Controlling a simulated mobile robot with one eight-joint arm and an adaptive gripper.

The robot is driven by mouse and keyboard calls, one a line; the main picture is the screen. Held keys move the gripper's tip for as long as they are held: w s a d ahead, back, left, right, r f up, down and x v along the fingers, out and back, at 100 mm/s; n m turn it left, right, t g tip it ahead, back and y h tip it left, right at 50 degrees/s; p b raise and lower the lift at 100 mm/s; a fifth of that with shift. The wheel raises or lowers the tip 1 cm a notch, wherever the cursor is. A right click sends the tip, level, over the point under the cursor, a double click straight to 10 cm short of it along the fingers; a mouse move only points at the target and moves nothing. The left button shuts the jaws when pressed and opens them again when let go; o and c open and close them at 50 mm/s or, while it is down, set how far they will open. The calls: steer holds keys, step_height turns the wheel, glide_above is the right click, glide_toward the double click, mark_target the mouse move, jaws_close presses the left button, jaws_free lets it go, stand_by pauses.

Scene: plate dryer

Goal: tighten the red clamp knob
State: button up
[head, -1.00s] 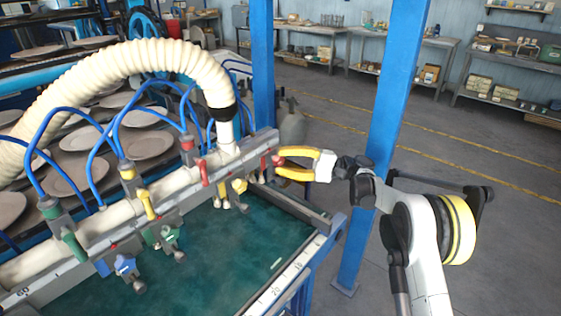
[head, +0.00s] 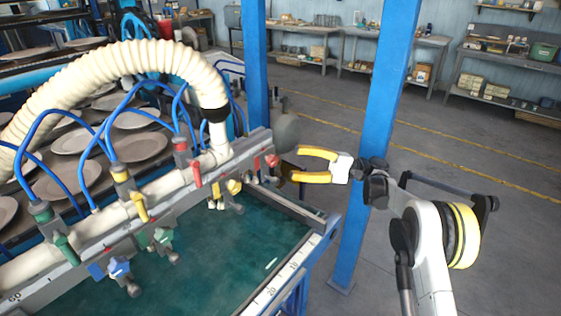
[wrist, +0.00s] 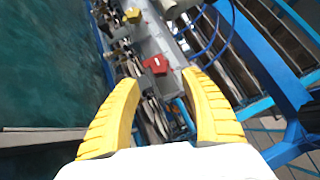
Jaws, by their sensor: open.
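The red clamp knob (head: 272,161) sits at the right end of the grey rail (head: 258,143) in the head view. In the wrist view a red knob-like part (wrist: 157,65) shows on the rail, ahead of my fingertips. My gripper (head: 295,165) has yellow fingers and is open and empty. It is just to the right of the knob, with a small gap between them. In the wrist view the two fingers (wrist: 162,84) stand apart on either side of the line to the red part. How tight the knob is cannot be told.
Red, yellow, green and blue valves and handles (head: 194,172) line the rail, with blue hoses above. A ribbed cream duct (head: 120,62) arches over it. A blue post (head: 385,100) stands behind my arm. A dark green bed (head: 220,245) lies below.

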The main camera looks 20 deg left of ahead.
steer(key=shift+v, duration=2.4)
